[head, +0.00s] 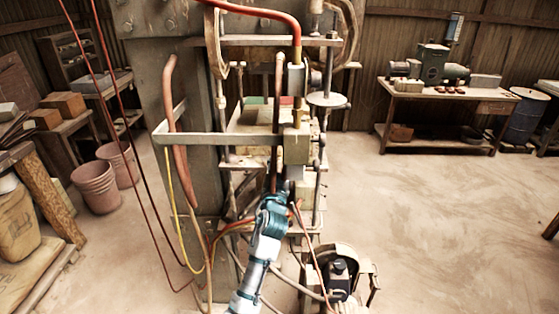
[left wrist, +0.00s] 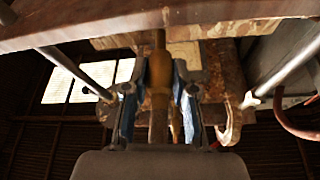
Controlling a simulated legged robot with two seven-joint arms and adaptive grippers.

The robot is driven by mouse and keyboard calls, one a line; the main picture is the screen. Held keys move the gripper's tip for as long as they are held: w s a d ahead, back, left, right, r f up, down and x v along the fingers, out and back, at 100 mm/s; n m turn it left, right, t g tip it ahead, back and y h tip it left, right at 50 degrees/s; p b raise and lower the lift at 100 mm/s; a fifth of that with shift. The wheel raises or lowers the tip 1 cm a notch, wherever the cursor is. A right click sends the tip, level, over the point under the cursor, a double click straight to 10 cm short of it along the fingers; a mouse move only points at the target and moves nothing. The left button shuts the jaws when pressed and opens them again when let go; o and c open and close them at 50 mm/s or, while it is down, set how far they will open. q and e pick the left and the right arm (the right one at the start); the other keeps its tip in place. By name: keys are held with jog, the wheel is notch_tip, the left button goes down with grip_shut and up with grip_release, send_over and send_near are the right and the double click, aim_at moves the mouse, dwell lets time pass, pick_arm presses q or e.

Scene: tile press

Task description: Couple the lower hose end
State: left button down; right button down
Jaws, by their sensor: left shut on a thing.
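My left gripper (head: 292,182) reaches in from the bottom of the head view to the lower front of the press. In the left wrist view its two fingers (left wrist: 159,98) are shut around a brown, brass-like hose end (left wrist: 160,72). The hose end stands upright between the fingers. Its narrow top runs up to a tan block (left wrist: 186,52) under the press. I cannot tell whether the two are joined or the hose end only passes in front. In the head view, the gripper and press parts hide the hose end. My right gripper is not in view.
The press frame (head: 190,150) has a horizontal bar (head: 225,139) and hanging hoses close to my arm. An orange-brown hose (head: 236,225) and a motor unit (head: 342,272) lie low beside it. Pink buckets (head: 96,187) stand left. The floor to the right is clear.

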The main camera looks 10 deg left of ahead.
pick_arm(q)
jog(key=c, duration=1.3)
grip_release()
jog(key=shift+r, duration=0.15)
jog(key=o, duration=0.4)
jog(key=shift+w, duration=0.15)
jog(key=shift+w+f, duration=0.15)
jog(key=shift+f, duration=0.1)
jog(key=shift+s+d, duration=0.1)
jog(key=shift+s, duration=0.15)
jog(key=v, duration=1.1)
jog(key=shift+s+f, duration=0.25)
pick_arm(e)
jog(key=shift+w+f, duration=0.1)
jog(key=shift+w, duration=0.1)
